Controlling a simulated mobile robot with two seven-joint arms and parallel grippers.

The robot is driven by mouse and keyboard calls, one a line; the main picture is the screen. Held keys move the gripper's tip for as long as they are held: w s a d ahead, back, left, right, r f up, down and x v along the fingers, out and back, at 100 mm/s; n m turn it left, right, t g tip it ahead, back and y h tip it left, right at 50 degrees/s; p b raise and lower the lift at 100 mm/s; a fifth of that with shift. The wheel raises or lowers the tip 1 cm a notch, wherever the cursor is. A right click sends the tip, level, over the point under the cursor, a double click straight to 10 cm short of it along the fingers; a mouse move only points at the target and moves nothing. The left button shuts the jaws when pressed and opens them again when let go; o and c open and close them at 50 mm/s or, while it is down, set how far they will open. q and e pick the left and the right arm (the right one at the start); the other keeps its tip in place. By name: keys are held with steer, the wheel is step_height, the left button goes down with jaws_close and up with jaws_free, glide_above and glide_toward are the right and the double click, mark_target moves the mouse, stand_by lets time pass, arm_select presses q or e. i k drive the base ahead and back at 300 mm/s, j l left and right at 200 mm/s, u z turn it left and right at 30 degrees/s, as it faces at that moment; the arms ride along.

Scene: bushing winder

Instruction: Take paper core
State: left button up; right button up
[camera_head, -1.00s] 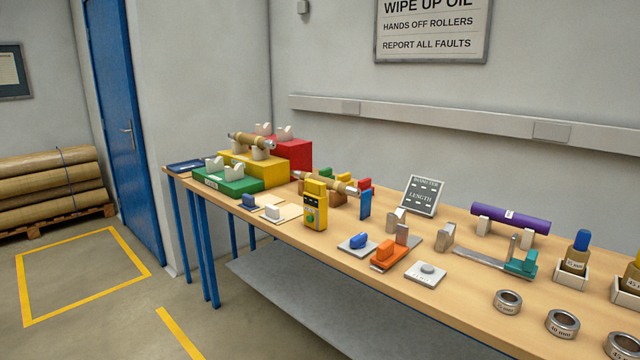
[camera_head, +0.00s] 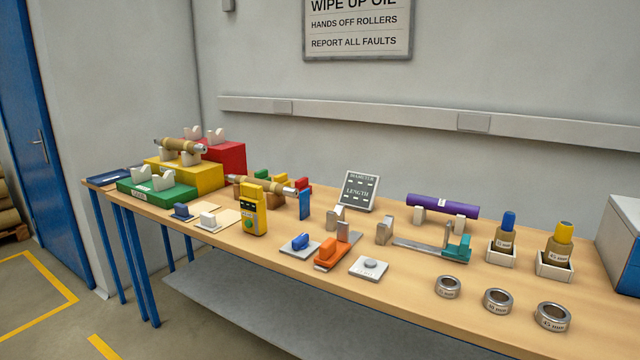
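No part is clearly marked as the paper core. A tan-brown tube (camera_head: 182,146) with metal ends lies on white cradles on the yellow block (camera_head: 202,177) at the left of the bench. A second tan roll (camera_head: 272,189) on a metal rod lies behind the yellow handheld device, partly hidden by it. A purple tube (camera_head: 443,206) with a white label rests across two grey supports at the back right. Neither of my grippers is in view.
A grey box (camera_head: 622,235) stands at the right end.

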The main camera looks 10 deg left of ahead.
mark_target(280, 189)
steer(key=j+z, duration=0.35)
steer(key=j, duration=0.15)
steer(key=j+z, duration=0.4)
steer(key=j, duration=0.15)
steer(key=j+z, duration=0.15)
steer(key=j, duration=0.4)
steer(key=k+j+z, duration=0.1)
steer(key=j, duration=0.45)
steer(key=k+j, duration=0.1)
steer(key=j, duration=0.45)
steer(key=j+z, duration=0.1)
steer(key=j, duration=0.45)
steer(key=k, duration=0.05)
